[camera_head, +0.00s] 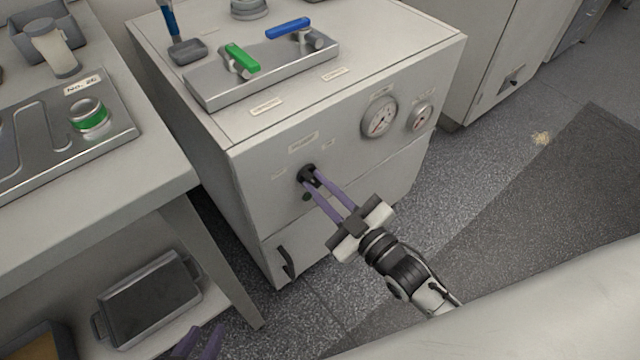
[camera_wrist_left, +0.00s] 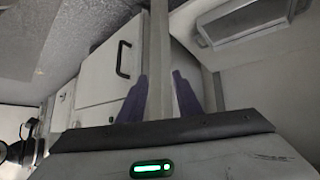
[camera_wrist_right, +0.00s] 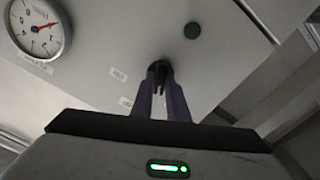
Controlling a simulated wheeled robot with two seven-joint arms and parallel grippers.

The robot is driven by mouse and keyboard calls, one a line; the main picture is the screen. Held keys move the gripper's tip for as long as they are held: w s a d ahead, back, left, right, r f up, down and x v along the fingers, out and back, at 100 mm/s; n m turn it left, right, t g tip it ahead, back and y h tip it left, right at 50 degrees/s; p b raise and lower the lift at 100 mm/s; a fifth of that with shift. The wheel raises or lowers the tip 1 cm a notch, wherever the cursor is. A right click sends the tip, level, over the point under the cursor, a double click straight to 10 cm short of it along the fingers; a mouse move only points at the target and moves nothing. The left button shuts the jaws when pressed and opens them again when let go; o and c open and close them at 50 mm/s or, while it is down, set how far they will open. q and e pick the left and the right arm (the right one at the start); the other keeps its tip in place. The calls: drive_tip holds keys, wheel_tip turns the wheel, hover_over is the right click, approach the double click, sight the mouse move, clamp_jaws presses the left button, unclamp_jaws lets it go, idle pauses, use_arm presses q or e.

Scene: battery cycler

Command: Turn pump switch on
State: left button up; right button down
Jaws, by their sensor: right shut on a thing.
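The pump switch (camera_head: 307,174) is a black rotary knob on the front panel of the white cabinet, with small labels around it. My right gripper (camera_head: 311,181) reaches it from the front, its two purple fingers shut on the knob. In the right wrist view the knob (camera_wrist_right: 159,68) sits between the fingertips, which partly hide it. A dark green round button (camera_wrist_right: 192,31) is beside it on the panel. My left gripper (camera_wrist_left: 160,95) is open with its fingers apart and nothing held; its purple fingertips show at the bottom of the head view (camera_head: 200,342).
Two gauges (camera_head: 380,117) are on the panel to the right of the knob. Green (camera_head: 242,58) and blue (camera_head: 288,28) valve handles stand on the cabinet top. A bench (camera_head: 160,180) with a shelf tray (camera_head: 150,298) is at left.

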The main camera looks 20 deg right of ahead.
drive_tip(key=m+p, duration=0.2)
drive_tip(key=m, duration=0.1)
drive_tip(key=shift+r, duration=0.15)
drive_tip(key=m+p, duration=0.1)
drive_tip(key=m, duration=0.2)
drive_tip(key=shift+m+p, duration=0.3)
drive_tip(key=m, duration=0.3)
drive_tip(key=shift+d+m+p, duration=0.1)
drive_tip(key=shift+m+p, duration=0.2)
drive_tip(key=shift+p, duration=0.1)
drive_tip(key=shift+m, duration=0.5)
drive_tip(key=shift+f, duration=0.2)
drive_tip(key=c, duration=1.7)
unclamp_jaws()
